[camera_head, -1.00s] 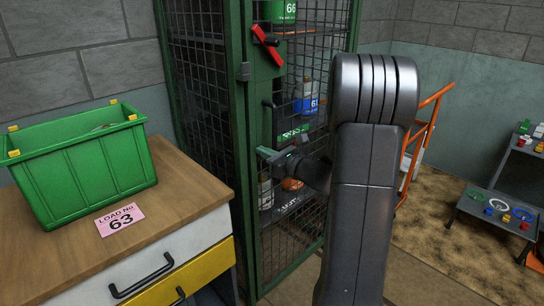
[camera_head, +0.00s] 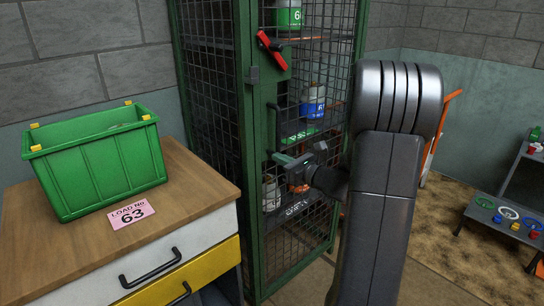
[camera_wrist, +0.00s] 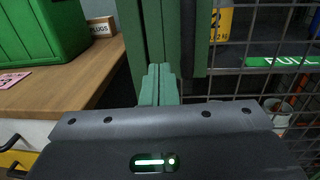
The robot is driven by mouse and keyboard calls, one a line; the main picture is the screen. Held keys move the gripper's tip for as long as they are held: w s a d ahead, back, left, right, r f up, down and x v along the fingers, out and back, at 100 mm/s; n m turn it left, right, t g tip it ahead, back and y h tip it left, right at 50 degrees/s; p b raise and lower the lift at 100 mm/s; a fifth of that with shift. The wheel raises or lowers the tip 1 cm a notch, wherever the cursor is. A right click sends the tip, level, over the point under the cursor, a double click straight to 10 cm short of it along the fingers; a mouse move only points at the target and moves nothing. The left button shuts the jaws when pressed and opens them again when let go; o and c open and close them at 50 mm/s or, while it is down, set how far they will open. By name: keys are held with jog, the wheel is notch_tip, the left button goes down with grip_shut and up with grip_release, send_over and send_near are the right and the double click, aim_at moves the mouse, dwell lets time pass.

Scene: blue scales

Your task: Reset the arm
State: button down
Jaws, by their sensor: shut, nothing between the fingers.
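My arm shows large at the right of centre in the head view, bent at its elbow. My gripper (camera_head: 279,158) is in front of the green mesh cage (camera_head: 249,190), near the edge of its door. In the wrist view its green fingers (camera_wrist: 158,75) are together, with nothing between them. They point toward the green cage post (camera_wrist: 153,30); I cannot tell whether they touch it. Part of the cage's lower shelf is hidden behind my gripper and arm.
A wooden-topped cabinet (camera_head: 186,190) at the left bears a green crate (camera_head: 100,170) and a pink load card (camera_head: 131,213). The cage has a red handle (camera_head: 271,50) and holds several canisters. A low grey table (camera_head: 480,210) with coloured items stands at the right.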

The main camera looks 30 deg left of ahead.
aim_at(261, 150)
jog(key=v, duration=0.8)
jog(key=shift+f, duration=0.15)
jog(key=shift+a, duration=0.15)
jog(key=x, duration=1.2)
jog(key=shift+w+a, duration=0.25)
jog(key=shift+w, duration=0.25)
